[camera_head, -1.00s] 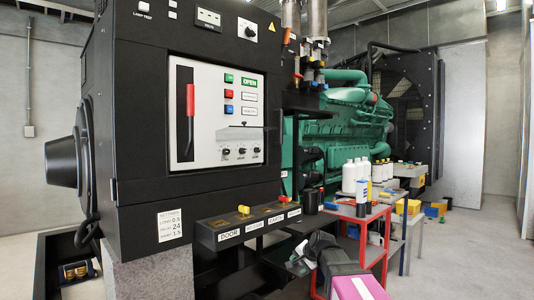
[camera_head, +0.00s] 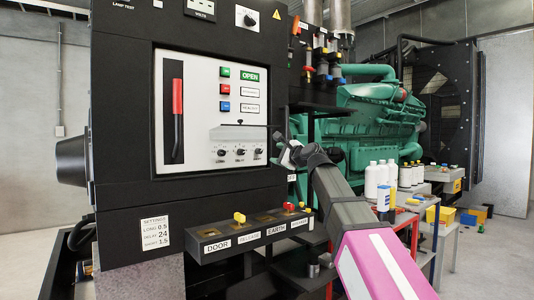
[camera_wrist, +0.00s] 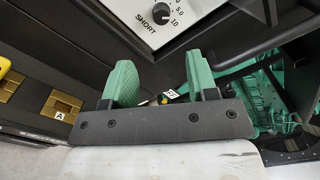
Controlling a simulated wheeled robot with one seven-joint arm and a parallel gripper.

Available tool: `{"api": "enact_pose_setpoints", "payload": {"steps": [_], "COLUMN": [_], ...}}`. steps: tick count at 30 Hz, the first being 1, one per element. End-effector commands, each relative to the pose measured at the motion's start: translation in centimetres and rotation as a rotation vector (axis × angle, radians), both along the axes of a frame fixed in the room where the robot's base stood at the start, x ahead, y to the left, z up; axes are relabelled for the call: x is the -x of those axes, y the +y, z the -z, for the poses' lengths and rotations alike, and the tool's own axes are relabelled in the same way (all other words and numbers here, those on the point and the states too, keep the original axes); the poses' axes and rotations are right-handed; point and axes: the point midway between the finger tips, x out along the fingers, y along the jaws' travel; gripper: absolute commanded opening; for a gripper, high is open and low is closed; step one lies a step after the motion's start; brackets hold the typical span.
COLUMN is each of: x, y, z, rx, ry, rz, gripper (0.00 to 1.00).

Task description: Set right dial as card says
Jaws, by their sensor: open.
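The right dial (camera_head: 258,152) is the rightmost of three small black knobs low on the white breaker panel (camera_head: 205,130). In the wrist view a black dial marked SHORT (camera_wrist: 161,13) sits at the top, with 5.0 and 10 beside it; I cannot tell its exact setting. The settings card (camera_head: 155,233) is below left and reads LONG 0.5, DELAY 24, SHORT 1.5. My gripper (camera_head: 283,148) is just right of the right dial, apart from it in the wrist view. Its green fingers (camera_wrist: 162,82) are open, with nothing gripped between them.
A ledge with key slots (camera_head: 250,234) juts out below the panel, with yellow and red keys. A thin bar (camera_head: 240,125) lies above the dials. Bottles (camera_head: 383,180) stand on a red table further right.

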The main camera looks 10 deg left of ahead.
Motion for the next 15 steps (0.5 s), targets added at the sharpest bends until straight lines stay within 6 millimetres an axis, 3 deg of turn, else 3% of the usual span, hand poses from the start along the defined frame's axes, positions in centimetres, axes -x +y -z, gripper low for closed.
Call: {"api": "enact_pose_setpoints", "payload": {"steps": [8,15], "x": [-0.9,-3.4], "y": [1.2,4.0], "z": [-0.4,-0.4], "rx": [-0.01,-0.007], "ry": [0.004,0.003], "rz": [-0.003,-0.002], "gripper": [0.53,0.53]}}
